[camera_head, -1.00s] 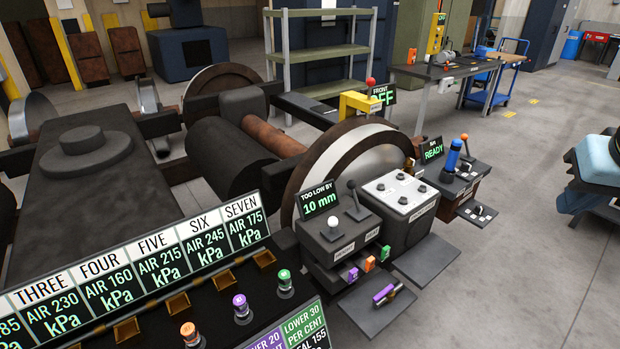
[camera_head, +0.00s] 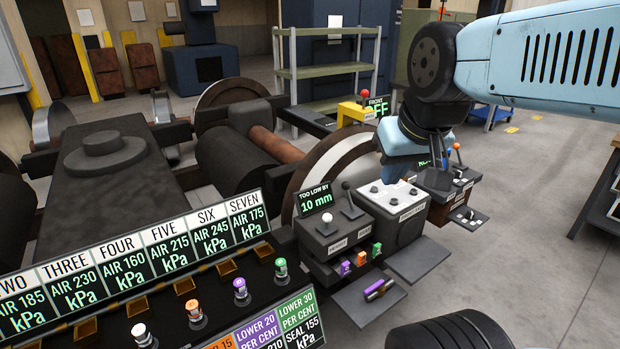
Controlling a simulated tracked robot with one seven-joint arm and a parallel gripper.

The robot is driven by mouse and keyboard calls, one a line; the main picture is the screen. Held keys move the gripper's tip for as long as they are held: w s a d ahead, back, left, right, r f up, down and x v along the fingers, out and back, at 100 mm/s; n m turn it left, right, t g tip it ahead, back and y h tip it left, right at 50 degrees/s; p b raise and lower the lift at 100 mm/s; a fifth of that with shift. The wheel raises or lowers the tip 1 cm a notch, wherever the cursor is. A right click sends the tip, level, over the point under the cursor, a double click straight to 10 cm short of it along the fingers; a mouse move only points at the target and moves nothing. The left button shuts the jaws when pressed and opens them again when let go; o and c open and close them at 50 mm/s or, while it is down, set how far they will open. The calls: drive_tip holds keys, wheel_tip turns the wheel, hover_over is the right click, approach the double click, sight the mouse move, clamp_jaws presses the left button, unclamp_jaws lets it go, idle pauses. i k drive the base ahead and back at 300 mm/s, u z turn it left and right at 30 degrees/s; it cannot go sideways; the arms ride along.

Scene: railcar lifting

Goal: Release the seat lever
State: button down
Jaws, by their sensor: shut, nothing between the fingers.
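A dark console (camera_head: 335,238) with a screen reading "TOO LOW BY 10 mm" carries two levers. One lever has a white knob (camera_head: 327,219) and the other a black knob (camera_head: 347,187). Both lean slightly. Small plates on the console front are too small to read surely, so I cannot tell which is the seat lever. My arm reaches in from the upper right. My gripper (camera_head: 394,178) hangs shut and empty, seemingly above the light-topped box (camera_head: 394,196), right of the black-knobbed lever and apart from it. Its fingertips are hard to make out.
Purple, orange and green tabs (camera_head: 361,257) sit on the console front. A purple-handled piece (camera_head: 376,289) lies on a low plate. A board with pressure figures (camera_head: 140,260) and several coloured plugs (camera_head: 240,289) fill the lower left. A wheel (camera_head: 325,165) stands behind. Open floor lies right.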

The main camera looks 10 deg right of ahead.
sight(346, 185)
drive_tip(key=u, duration=0.1)
drive_tip(key=i, duration=1)
drive_tip(key=z, duration=0.1)
